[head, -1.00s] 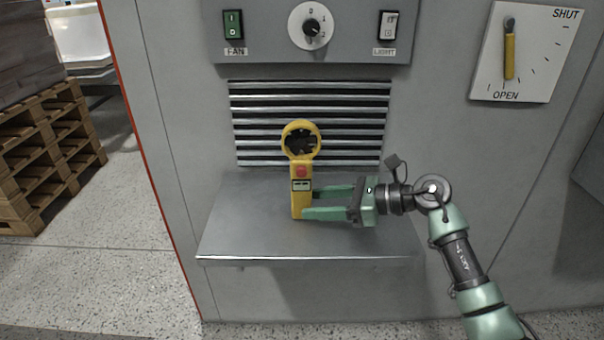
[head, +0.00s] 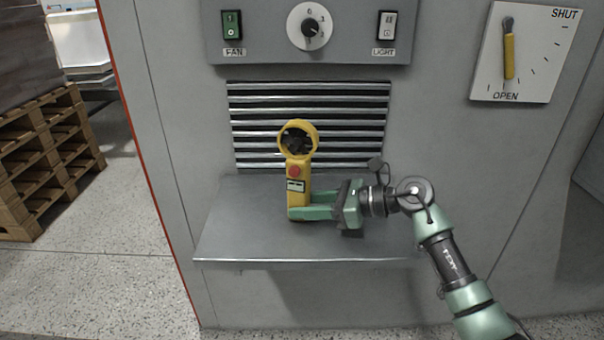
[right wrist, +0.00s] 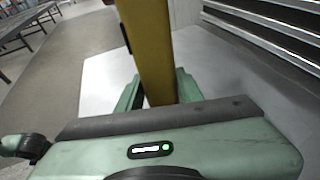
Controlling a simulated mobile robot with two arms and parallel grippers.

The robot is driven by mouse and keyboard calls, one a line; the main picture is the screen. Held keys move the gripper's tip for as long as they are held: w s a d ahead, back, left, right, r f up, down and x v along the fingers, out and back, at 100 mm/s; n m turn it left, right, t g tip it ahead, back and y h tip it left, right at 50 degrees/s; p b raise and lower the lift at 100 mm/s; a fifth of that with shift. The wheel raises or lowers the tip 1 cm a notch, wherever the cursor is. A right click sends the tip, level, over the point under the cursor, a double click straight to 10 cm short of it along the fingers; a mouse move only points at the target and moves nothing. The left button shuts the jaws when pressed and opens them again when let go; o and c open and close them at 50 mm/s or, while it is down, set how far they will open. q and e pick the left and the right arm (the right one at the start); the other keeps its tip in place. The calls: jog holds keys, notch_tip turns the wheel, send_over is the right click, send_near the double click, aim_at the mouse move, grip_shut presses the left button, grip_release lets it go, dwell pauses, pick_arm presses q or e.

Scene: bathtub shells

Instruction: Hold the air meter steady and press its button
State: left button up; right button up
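The yellow air meter (head: 299,203) stands upright on a grey metal shelf (head: 240,235). It has a round ring with a dark fan at the top, a red button (head: 294,171) on its front and a small display below that. My right gripper (head: 305,207) reaches in from the right, with its green fingers shut on the lower handle. In the right wrist view the yellow handle (right wrist: 152,60) stands between both fingers, with no clear gap. The near finger hides part of the handle's base. My left gripper is not in view.
A slatted vent (head: 350,120) is close behind the meter. Above it is a panel with a fan switch (head: 232,24), a dial (head: 309,27) and a light switch (head: 387,25). A lever plate (head: 530,55) is at right. The shelf's left half is clear.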

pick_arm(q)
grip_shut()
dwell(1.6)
